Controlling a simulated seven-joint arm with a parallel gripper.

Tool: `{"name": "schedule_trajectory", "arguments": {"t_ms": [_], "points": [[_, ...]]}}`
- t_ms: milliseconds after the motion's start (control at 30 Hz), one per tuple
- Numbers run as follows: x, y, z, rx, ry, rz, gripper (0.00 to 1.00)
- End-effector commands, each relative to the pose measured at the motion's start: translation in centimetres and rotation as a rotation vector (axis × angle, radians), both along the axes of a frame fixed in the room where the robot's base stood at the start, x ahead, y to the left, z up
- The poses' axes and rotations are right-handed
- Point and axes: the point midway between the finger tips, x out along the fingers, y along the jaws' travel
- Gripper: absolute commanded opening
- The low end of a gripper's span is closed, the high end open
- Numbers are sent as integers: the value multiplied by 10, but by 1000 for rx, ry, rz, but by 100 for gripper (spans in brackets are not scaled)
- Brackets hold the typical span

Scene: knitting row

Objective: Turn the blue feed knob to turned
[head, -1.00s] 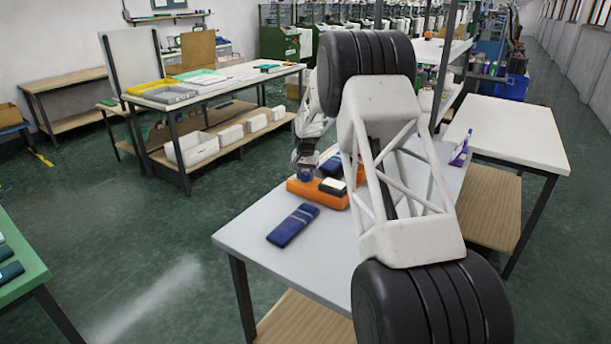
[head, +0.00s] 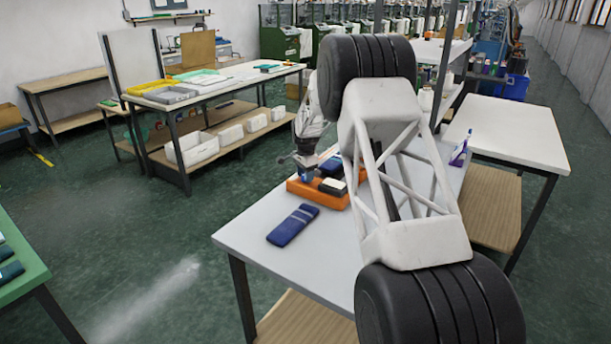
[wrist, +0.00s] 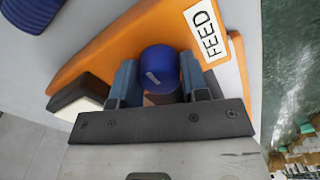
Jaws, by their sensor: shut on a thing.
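The blue feed knob (wrist: 160,62) is a short round cylinder with a white line on its top, on an orange unit (wrist: 112,48) with a white FEED label (wrist: 206,32). My gripper (wrist: 160,76) is closed around the knob, one blue-grey finger on each side. In the wrist view the white line slants, running from upper left to lower right. In the head view my gripper (head: 306,172) is over the left end of the orange unit (head: 326,199), and the knob is hard to make out there.
A dark block with a white part (head: 333,185) sits on the orange unit. A folded blue knit piece (head: 293,225) lies on the pale table (head: 250,235) in front. A purple bottle (head: 459,153) stands toward the far right. The table's front left is clear.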

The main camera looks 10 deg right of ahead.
Motion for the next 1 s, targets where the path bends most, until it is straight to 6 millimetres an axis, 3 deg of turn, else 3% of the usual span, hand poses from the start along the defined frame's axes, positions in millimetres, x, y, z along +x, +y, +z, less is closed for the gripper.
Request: {"name": "schedule_trajectory", "arguments": {"t_ms": [433,467,600,1000], "points": [[0,0,1,-1,-1,-13,18],[0,0,1,-1,-1,-13,44],[0,0,1,0,-1,-13,66],[0,0,3,0,-1,-12,67]]}}
